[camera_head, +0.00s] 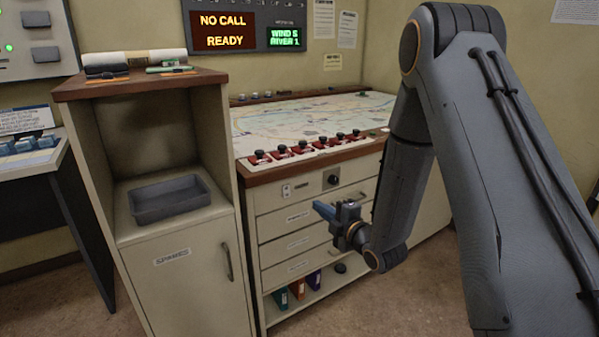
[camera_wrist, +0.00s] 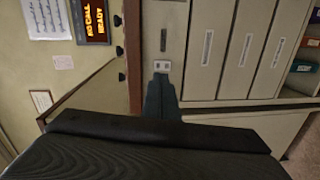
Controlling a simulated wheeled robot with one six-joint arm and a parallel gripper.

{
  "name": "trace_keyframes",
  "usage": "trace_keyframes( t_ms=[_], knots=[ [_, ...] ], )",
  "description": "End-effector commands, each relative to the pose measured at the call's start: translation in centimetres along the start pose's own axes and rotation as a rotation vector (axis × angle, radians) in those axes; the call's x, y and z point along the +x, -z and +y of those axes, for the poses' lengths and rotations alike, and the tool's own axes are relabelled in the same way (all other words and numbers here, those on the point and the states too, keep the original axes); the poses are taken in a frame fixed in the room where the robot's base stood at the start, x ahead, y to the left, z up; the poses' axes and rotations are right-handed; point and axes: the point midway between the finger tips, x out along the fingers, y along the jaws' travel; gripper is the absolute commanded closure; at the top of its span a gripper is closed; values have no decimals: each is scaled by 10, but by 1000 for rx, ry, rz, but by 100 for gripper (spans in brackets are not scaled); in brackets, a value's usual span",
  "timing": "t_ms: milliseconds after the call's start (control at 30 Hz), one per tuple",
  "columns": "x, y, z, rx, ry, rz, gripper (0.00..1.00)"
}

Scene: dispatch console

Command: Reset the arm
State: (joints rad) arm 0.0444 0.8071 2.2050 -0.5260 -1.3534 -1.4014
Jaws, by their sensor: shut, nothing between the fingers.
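My arm (camera_head: 500,180) fills the right of the head view, bent with its elbow up high and its forearm hanging down. My gripper (camera_head: 322,209) is at the lower end, in front of the drawers of the map console (camera_head: 305,190). Its fingers point left in the head view. In the wrist view the gripper (camera_wrist: 162,85) shows its fingers together, with nothing between them. The drawer fronts (camera_wrist: 210,50) lie behind it, sideways in that picture. I cannot tell the exact gap to the drawers.
A cabinet labelled SPARES (camera_head: 185,280) stands at the left, with a grey tray (camera_head: 170,212) in its niche. Several red-based black knobs (camera_head: 305,149) line the console's front edge. A sign (camera_head: 224,30) reads NO CALL READY. Open floor (camera_head: 420,295) shows below my gripper.

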Motion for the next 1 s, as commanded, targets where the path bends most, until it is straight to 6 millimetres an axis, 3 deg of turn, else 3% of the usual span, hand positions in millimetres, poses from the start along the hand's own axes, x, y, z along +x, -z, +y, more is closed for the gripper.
trace_keyframes(
  t_ms=[33, 167, 267, 467, 667, 800, 900, 1000],
  knots=[
    [-5, -4, 9, 50, 53, -34, 100],
    [-27, -17, 13, 243, 225, -168, 100],
    [-55, -24, 14, 408, 345, -296, 100],
    [-133, -23, 17, 756, 535, -595, 100],
    [-230, 6, 25, 1112, 668, -939, 100],
    [-298, 40, 33, 1329, 734, -1180, 100],
    [-335, 62, 39, 1439, 764, -1319, 100],
    [-359, 78, 43, 1507, 785, -1414, 100]
  ],
)
